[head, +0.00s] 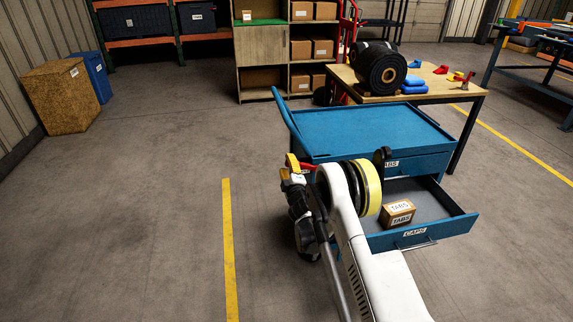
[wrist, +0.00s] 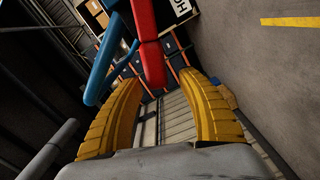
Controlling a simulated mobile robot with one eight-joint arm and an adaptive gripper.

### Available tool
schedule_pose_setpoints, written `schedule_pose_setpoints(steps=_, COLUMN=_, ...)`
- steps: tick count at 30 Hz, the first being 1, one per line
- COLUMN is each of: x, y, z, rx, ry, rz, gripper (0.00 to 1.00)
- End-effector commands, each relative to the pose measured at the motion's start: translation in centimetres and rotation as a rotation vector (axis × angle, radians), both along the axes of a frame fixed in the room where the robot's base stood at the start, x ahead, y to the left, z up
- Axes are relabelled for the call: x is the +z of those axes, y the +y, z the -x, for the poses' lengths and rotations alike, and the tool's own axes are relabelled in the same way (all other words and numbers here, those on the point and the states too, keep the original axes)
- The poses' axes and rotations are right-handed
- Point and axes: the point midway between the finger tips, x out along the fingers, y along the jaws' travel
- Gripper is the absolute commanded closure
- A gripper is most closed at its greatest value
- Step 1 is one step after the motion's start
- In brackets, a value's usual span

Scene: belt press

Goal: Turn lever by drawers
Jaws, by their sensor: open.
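The red lever (wrist: 150,50) comes down from the top in the wrist view, its lower end just ahead of the gap between my fingers. In the head view a short red piece of it (head: 308,166) shows at the left side of the blue drawer cart (head: 370,128). My gripper (wrist: 160,82) is open, with its two yellow fingers apart and nothing clearly held between them. In the head view my gripper (head: 292,163) is beside the red piece; my arm hides part of that area. I cannot tell whether the fingers touch the lever.
The cart's lower drawer (head: 447,225), labelled CAPS, is pulled out with a TABS box (head: 397,212) inside. The cart's blue handle (wrist: 102,60) runs close left of the lever. A wooden table (head: 440,95) stands behind. Floor to the left is clear.

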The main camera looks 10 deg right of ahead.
Motion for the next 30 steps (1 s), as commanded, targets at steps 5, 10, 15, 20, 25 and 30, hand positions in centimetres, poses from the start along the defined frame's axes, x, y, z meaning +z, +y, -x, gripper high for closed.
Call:
schedule_pose_setpoints(steps=5, x=0.0, y=0.0, z=3.3, rx=0.0, ry=0.0, rz=0.001, gripper=0.53)
schedule_pose_setpoints(steps=10, x=0.1, y=0.0, z=5.7, rx=0.0, ry=0.0, rz=0.0, gripper=0.53)
schedule_pose_setpoints(steps=15, x=0.1, y=-0.1, z=6.5, rx=0.0, ry=0.0, rz=0.0, gripper=0.53)
schedule_pose_setpoints(steps=20, x=0.0, y=-0.1, z=6.5, rx=0.0, ry=0.0, rz=0.0, gripper=0.53)
schedule_pose_setpoints(steps=25, x=0.0, y=-0.1, z=6.5, rx=0.0, ry=0.0, rz=0.0, gripper=0.53)
schedule_pose_setpoints(steps=30, x=1.9, y=-0.5, z=6.3, rx=-0.017, ry=0.018, rz=-0.033, gripper=0.53)
